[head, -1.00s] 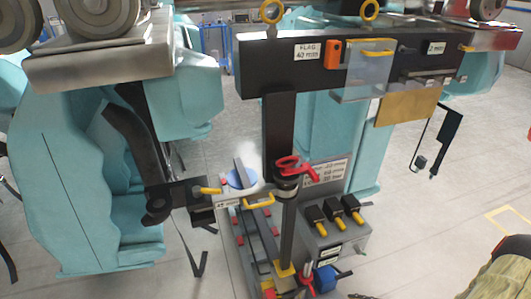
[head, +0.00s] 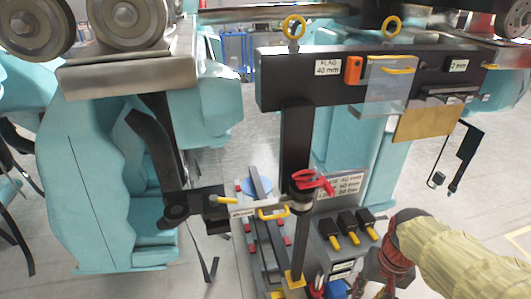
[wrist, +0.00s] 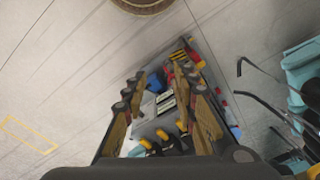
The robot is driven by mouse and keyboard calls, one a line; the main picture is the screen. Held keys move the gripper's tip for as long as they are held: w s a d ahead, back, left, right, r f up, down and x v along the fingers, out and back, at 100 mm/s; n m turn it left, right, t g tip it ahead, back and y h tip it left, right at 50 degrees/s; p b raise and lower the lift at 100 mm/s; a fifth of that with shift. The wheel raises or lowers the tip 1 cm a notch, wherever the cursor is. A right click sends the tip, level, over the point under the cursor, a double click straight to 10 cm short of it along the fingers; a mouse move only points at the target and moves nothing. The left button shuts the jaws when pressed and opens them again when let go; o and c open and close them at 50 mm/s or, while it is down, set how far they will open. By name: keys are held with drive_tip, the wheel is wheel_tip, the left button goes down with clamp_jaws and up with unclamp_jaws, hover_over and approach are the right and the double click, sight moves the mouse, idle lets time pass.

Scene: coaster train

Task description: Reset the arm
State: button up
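My arm in its tan sleeve enters from the lower right of the head view, with my gripper (head: 378,270) at its end, low and right of the tool stand. In the wrist view my gripper (wrist: 157,82) has its two fingers spread apart, with nothing held between them. The tool stand (wrist: 170,105) shows in the gap between and beyond the fingers. How far the fingers are from it is hard to tell.
The stand's black-and-yellow handles (head: 348,224) are close to my gripper. A dark post (head: 296,150) carries a crossbar (head: 290,85) with labels and a clear panel. A teal seat (head: 95,190) is at left. Floor (head: 480,215) is open at right.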

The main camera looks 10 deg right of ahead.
drive_tip(key=a+r+n+t, duration=0.4)
drive_tip(key=a+r+n, duration=0.1)
drive_tip(key=a+r, duration=0.6)
wheel_tip(320, 180, up, 2)
drive_tip(key=shift+a+r+n+t+p, duration=0.1)
drive_tip(key=shift+a+n+t+p, duration=0.05)
drive_tip(key=shift+n+t+p, duration=0.2)
idle(2.2)
